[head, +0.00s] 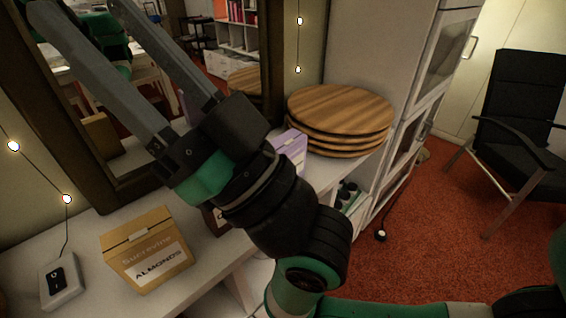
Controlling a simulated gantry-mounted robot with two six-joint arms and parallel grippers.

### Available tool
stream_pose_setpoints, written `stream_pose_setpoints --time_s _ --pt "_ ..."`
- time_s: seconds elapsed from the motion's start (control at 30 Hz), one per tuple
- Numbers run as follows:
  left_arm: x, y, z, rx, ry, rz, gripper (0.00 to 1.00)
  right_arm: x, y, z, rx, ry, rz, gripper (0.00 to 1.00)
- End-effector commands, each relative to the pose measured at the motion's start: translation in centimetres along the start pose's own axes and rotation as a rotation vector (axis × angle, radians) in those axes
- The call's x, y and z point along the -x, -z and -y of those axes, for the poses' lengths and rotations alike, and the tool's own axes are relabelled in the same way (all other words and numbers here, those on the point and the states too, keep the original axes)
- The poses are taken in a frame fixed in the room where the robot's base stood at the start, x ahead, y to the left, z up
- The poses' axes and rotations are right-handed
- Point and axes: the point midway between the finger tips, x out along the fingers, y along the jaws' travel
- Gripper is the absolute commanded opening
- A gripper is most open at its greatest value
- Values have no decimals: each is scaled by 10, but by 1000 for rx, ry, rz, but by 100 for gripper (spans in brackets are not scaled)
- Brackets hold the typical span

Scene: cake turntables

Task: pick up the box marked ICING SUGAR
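No label reading ICING SUGAR is legible in the head view. A cardboard-coloured box (147,250) marked ALMONDS stands on the white shelf top at lower left. A lilac box (291,145) stands behind my arm, mostly hidden, and its label cannot be read. A dark brown box (214,218) is also almost hidden by my arm. My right gripper (76,8), on the arm from the lower right, is raised in front of the mirror. Its two long grey fingers are wide apart with nothing between them. My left gripper is not in view.
A stack of round wooden boards (340,106) stands right of the lilac box. A dark-framed mirror (282,60) is behind the shelf top. A switch box (60,285) with a cable sits at lower left. A black chair (520,120) stands on the red carpet.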

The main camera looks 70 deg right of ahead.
Motion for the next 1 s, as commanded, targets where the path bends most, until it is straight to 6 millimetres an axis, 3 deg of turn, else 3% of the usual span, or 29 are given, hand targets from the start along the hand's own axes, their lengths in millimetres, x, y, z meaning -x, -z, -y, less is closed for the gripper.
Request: stream_pose_setpoints --time_s 0.37,0.77,1.0 --pt "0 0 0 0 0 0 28 0 0 0 0 0 0 50" --pt "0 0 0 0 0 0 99 0 0 0 0 0 0 50" --pt "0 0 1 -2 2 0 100 0 0 0 0 0 0 50"
